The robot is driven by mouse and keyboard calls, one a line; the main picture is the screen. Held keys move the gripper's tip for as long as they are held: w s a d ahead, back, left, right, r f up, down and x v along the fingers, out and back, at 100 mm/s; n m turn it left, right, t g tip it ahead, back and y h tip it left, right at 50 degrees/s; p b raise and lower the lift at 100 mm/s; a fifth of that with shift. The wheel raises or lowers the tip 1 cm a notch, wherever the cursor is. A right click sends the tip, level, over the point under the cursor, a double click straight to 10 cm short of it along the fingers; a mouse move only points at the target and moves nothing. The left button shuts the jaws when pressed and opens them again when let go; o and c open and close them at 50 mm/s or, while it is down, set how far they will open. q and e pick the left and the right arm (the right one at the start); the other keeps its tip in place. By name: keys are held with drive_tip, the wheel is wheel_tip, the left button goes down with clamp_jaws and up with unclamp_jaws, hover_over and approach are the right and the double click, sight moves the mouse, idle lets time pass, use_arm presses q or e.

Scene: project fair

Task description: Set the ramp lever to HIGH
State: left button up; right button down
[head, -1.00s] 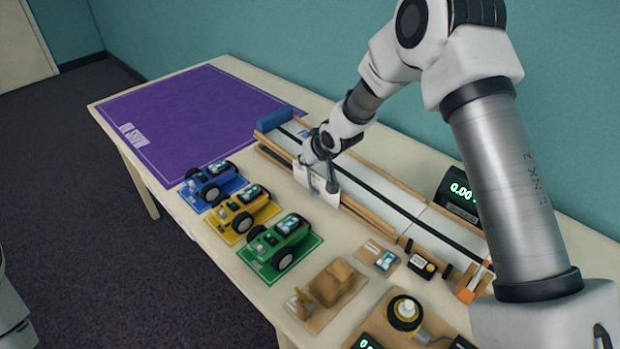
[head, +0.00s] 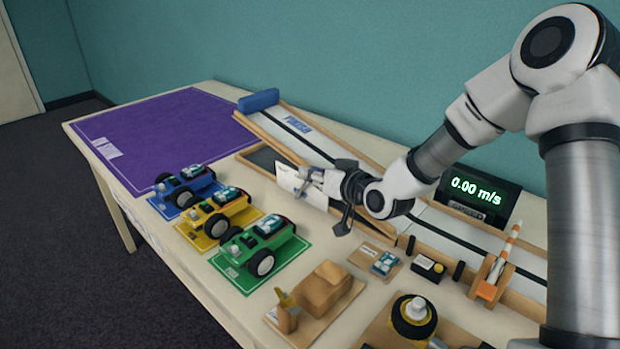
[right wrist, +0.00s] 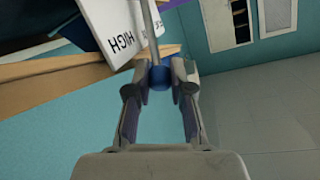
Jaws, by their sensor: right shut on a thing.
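The ramp lever is a thin metal rod (right wrist: 150,18) with a blue knob (right wrist: 160,77) in the right wrist view. My right gripper (right wrist: 160,72) is shut on that knob. A white label plate (right wrist: 108,22) stands beside the rod; the word HIGH is readable, and another mark is partly hidden by the rod. I cannot tell which mark the lever points at. In the head view the plate (head: 289,179) is on the near side of the ramp track (head: 345,172), with my right gripper (head: 308,180) lying sideways at its right. My left gripper is out of view.
Blue (head: 184,184), yellow (head: 217,213) and green (head: 262,243) cars stand on mats along the near edge. A speed display (head: 478,193) reads 0.00 m/s. A wooden block (head: 325,288) and small parts lie in front of the ramp.

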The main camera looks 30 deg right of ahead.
drive_tip(key=shift+s+f, duration=0.1)
drive_tip(key=shift+f, duration=0.05)
drive_tip(key=c, duration=1)
unclamp_jaws()
drive_tip(key=v, duration=0.8)
drive_tip(key=shift+d, duration=0.1)
